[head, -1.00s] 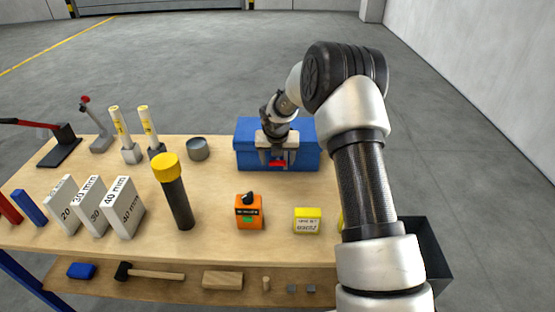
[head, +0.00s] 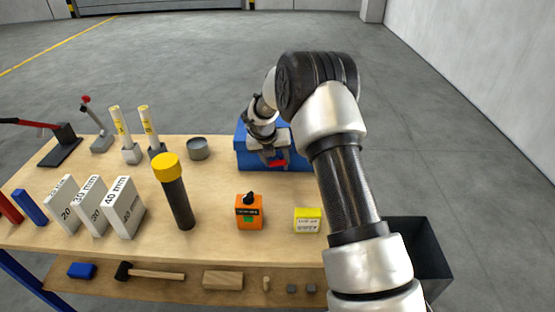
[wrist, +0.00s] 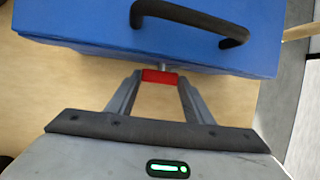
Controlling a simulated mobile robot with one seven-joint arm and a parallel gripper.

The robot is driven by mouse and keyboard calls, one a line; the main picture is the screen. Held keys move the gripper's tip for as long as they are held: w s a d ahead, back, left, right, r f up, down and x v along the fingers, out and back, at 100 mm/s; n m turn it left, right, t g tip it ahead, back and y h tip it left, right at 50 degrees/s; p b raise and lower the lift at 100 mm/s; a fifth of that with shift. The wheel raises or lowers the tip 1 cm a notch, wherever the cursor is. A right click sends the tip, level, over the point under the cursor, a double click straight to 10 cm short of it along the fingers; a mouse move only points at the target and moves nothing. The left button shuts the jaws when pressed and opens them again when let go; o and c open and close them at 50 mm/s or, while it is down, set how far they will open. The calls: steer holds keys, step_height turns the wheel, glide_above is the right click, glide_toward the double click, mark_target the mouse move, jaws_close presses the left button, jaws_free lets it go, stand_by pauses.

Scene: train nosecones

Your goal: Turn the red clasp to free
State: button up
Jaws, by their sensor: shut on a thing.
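The red clasp (head: 278,163) is on the front of the blue box (head: 302,161) at the back of the bench. It is tilted in the head view, its right end higher. In the wrist view the clasp (wrist: 160,76) sits between the fingertips of my gripper (wrist: 160,80), just off the box front, with a short metal stem behind it. My gripper (head: 272,159) is shut on the clasp and rolled at a slant to the box. The wrist view also shows the blue box (wrist: 90,25). My arm hides part of the box top in the head view.
A black handle (wrist: 195,18) is on the box. An orange device (head: 249,214) and a yellow block (head: 307,221) stand nearer on the bench. A grey tin (head: 198,149) stands left of the box. A dark bin (head: 425,250) is off the right edge.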

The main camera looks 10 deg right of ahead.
mark_target(271, 165)
steer(key=h, duration=0.2)
steer(key=a+h+b, duration=0.1)
steer(key=shift+w+a+f+n+g, duration=0.1)
steer(key=shift+w+f+n+g, duration=0.05)
steer(key=shift+f+n+g, duration=0.2)
steer(key=h+b, duration=0.1)
steer(key=h, duration=0.1)
steer(key=f+n+h+b, duration=0.1)
steer(key=b, duration=0.1)
steer(key=shift+a+h, duration=0.4)
steer(key=h+b, duration=0.1)
steer(key=b, duration=0.2)
steer(key=f+h+b, duration=0.1)
steer(key=h+b, duration=0.1)
steer(key=b, duration=0.1)
steer(key=shift+w+a+f+n, duration=0.1)
steer(key=shift+a+n, duration=0.1)
steer(key=shift+n, duration=0.15)
steer(key=h+b, duration=0.2)
steer(key=b, duration=0.3)
steer(key=shift+a+f+n+h, duration=0.1)
steer(key=shift+n+h, duration=0.3)
steer(key=shift+h+b, duration=0.3)
steer(key=shift+b, duration=0.5)
steer(key=shift+r, duration=0.2)
steer(key=o, duration=1.1)
steer(key=shift+c, duration=0.2)
